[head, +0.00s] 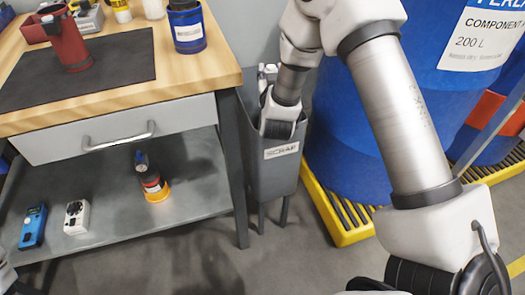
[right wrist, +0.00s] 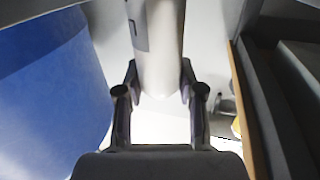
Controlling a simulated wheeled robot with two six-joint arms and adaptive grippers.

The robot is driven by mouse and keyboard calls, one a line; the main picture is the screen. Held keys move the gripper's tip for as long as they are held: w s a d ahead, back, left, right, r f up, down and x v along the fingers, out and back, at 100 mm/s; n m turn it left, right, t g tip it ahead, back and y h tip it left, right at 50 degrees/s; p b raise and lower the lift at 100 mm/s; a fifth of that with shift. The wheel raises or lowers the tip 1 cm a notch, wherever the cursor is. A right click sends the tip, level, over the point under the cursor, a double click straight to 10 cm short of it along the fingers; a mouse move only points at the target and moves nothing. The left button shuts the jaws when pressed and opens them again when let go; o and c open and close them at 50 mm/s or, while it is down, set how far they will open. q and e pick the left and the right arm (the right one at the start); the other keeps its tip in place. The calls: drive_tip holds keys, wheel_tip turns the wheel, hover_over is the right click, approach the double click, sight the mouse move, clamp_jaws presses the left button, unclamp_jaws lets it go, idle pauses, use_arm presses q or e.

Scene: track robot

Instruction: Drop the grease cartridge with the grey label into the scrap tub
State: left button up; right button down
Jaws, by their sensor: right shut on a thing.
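The grey scrap tub (head: 273,170), labelled SCRAP, stands on legs between the workbench and the blue drum. My right gripper (head: 267,75) is at the tub's upper rear, mostly hidden behind its own wrist in the head view. In the right wrist view, my right gripper (right wrist: 159,92) is shut on a pale grey-white cylindrical cartridge (right wrist: 160,45). A dark-outlined mark shows on the cartridge's side; its full label cannot be read. The tub's inside is hidden by my wrist.
The workbench (head: 215,75) at left holds a dark mat, a red tool (head: 66,40) and a blue can (head: 187,28). Its lower shelf holds a blue meter (head: 33,226), a white device and an orange-based item. The blue drum (head: 345,140) stands on a yellow pallet, close right.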

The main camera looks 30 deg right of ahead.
drive_tip(key=c, duration=0.6)
unclamp_jaws()
drive_tip(key=shift+c, duration=0.2)
wheel_tip(320, 180, up, 10)
drive_tip(key=shift+f, duration=0.1)
